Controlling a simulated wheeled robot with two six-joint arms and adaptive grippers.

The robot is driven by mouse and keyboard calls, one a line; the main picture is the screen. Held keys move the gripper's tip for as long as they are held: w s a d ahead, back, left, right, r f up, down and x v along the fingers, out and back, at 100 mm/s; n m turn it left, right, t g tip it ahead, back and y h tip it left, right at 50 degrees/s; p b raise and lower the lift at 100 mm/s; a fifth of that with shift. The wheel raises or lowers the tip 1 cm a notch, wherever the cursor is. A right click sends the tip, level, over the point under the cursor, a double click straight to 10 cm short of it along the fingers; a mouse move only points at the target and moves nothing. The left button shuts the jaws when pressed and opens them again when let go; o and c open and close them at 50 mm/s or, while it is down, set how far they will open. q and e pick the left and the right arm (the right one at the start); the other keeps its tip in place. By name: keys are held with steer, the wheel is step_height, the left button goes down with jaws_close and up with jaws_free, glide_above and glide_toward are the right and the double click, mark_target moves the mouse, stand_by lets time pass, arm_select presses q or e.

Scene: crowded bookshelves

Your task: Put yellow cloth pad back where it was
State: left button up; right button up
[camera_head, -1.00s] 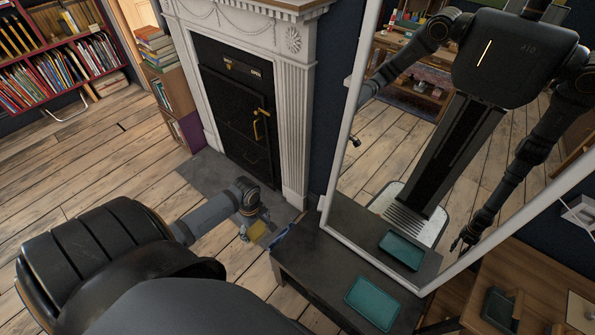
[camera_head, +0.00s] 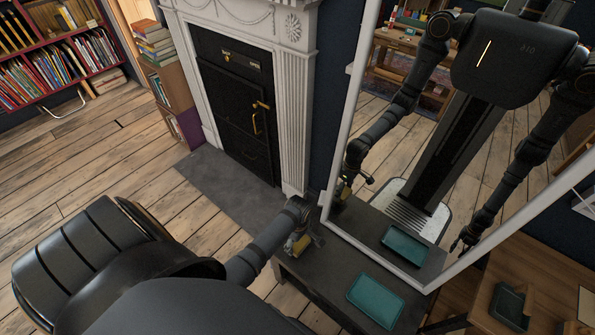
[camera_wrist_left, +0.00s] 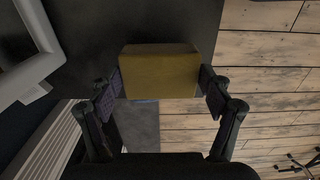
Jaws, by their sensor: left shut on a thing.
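The yellow cloth pad (camera_wrist_left: 160,72) is a thick mustard block pinched between the two fingers of my left gripper (camera_wrist_left: 160,85) in the wrist view. In the head view my left gripper (camera_head: 304,241) hangs over the left end of the low dark table (camera_head: 318,288), beside the mirror's lower corner. My right gripper shows only as a small reflection in the mirror.
A teal flat item (camera_head: 376,300) lies on the same table, to the right. The tall white-framed mirror (camera_head: 342,140) rises behind the table and the white fireplace (camera_head: 293,120) stands to its left. A wooden desk (camera_head: 545,300) is at right.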

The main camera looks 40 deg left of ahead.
arm_select(q)
step_height(320, 180, down, 3)
steer(key=shift+a+r, duration=0.1)
steer(key=shift+r, duration=0.05)
steer(key=o, duration=1.1)
steer(key=shift+c, duration=0.2)
step_height(320, 180, up, 11)
steer(key=p, duration=0.3)
steer(key=shift+r, duration=0.55)
steer(key=shift+s, duration=0.1)
